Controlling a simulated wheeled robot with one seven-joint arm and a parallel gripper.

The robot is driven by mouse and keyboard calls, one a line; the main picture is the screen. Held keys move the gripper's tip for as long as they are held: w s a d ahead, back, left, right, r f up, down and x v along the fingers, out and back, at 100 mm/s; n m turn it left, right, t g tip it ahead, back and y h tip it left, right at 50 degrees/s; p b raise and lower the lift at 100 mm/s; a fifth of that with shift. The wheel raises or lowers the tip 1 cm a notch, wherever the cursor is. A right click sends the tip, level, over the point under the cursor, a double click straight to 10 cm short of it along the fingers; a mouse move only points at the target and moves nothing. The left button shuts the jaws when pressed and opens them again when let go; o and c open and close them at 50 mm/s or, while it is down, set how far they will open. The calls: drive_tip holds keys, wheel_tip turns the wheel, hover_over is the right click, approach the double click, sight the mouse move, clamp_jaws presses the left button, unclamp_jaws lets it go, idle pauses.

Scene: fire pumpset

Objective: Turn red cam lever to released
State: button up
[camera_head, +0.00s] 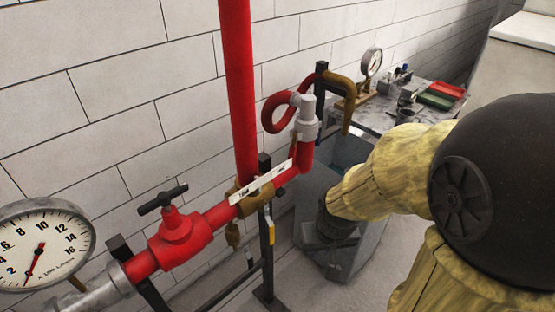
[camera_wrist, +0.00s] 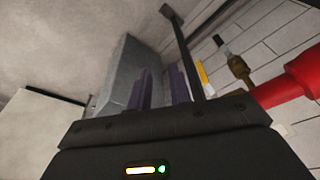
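A grey coupling (camera_head: 306,122) sits at the right end of the red pipe run in the head view. A small reddish-brown piece (camera_head: 294,147) hangs on its left side; I cannot tell if it is the red cam lever. The coupling does not show clearly in the wrist view. My gripper (camera_head: 332,228) is low and right of the coupling, apart from it, its fingers not discernible there. In the wrist view my gripper's two purple fingers (camera_wrist: 162,88) stand apart with nothing seen between them.
A red valve with black handle (camera_head: 173,232), a gauge (camera_head: 40,245) and a black stand post (camera_head: 268,255) are left. A yellow handle (camera_wrist: 204,74) and brass valve (camera_wrist: 239,68) show beside the post. A grey box (camera_head: 350,245) stands behind my gripper; a bench (camera_head: 380,118) is farther back.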

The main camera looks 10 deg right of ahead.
drive_tip(key=shift+a, duration=0.2)
drive_tip(key=w+d+r+n+t+y+b, duration=0.1)
drive_tip(key=w+d+t+y+b, duration=0.3)
drive_tip(key=w, duration=0.4)
drive_tip(key=w+d+r+n+t+y+b, duration=0.1)
drive_tip(key=w+d+n+t+y+b, duration=0.3)
drive_tip(key=w+d+t+y, duration=0.2)
drive_tip(key=shift+w+t+y, duration=0.4)
drive_tip(key=shift+w+t, duration=0.5)
drive_tip(key=shift+w, duration=0.05)
drive_tip(key=shift+w+r, duration=0.1)
